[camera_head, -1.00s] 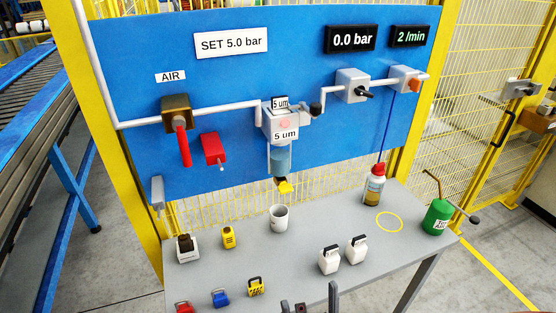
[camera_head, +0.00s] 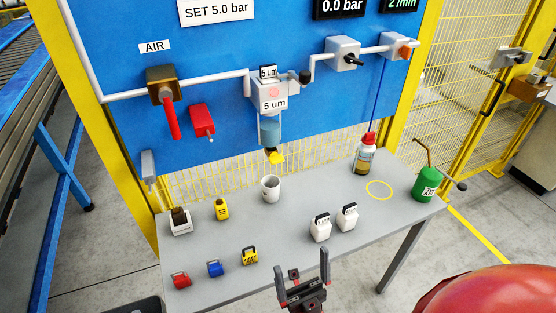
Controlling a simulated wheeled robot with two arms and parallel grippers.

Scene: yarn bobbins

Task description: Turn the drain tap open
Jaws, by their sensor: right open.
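The drain tap, a small yellow piece (camera_head: 276,157), hangs under the clear bowl (camera_head: 270,130) of the filter unit (camera_head: 268,92) on the blue panel. A white cup (camera_head: 271,189) stands on the table below the tap. My right gripper (camera_head: 303,269) is at the bottom centre, in front of the table's near edge. Its two dark fingers point up and stand apart, with nothing between them. It is well below and nearer than the tap. My left gripper does not show.
A red valve handle (camera_head: 172,118) hangs at the panel's left. A large red rounded shape (camera_head: 495,295) fills the lower right corner.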

